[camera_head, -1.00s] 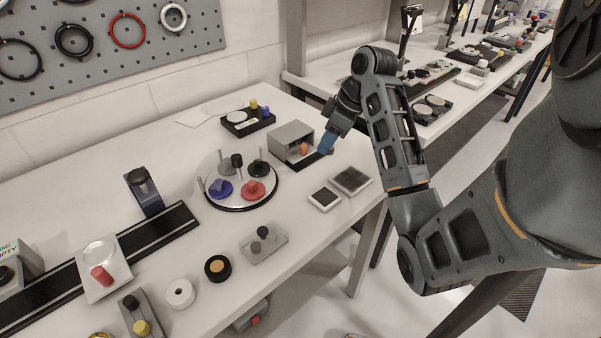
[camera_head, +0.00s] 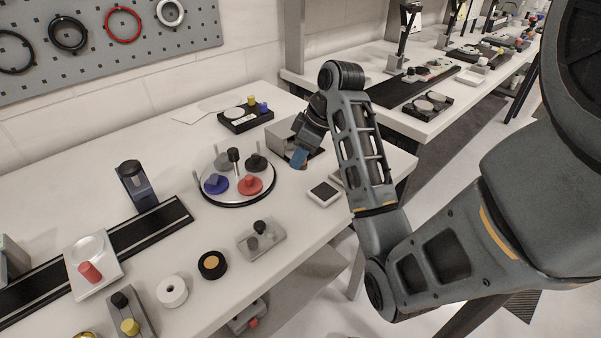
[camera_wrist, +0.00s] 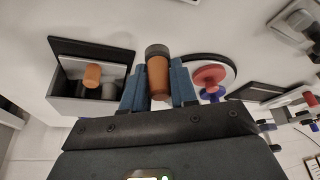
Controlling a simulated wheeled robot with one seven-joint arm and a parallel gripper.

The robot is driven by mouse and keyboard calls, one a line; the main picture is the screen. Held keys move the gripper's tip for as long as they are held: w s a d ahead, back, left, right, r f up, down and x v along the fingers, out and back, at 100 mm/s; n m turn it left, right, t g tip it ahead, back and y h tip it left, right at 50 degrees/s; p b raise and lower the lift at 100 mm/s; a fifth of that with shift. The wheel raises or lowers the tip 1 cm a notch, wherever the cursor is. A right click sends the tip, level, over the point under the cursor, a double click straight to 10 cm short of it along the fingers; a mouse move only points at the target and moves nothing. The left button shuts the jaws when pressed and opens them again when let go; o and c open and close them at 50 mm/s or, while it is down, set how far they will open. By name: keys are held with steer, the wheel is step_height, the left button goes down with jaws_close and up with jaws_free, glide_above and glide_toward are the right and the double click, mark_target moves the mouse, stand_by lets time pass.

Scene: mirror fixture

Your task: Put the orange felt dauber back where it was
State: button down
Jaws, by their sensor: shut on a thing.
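In the wrist view my gripper (camera_wrist: 158,82) is shut on an orange cylinder with a dark grey end, the orange dauber (camera_wrist: 158,72), held between the blue fingers. In the head view my gripper (camera_head: 299,158) is in front of the open grey box (camera_head: 279,136), and the held dauber is hidden there. I cannot tell whether the held dauber touches anything.
A round turntable (camera_head: 234,197) with blue, red and dark knobbed pieces stands just left of my gripper. A square pad (camera_head: 324,193) lies in front, near the table edge. A black tray (camera_head: 240,124) with yellow and blue pegs is behind. Bare table shows left of the turntable.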

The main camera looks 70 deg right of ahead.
steer(key=shift+f+b, duration=0.3)
steer(key=shift+f, duration=1.65)
steer(key=shift+f, duration=0.1)
steer(key=c, duration=0.9)
jaws_free()
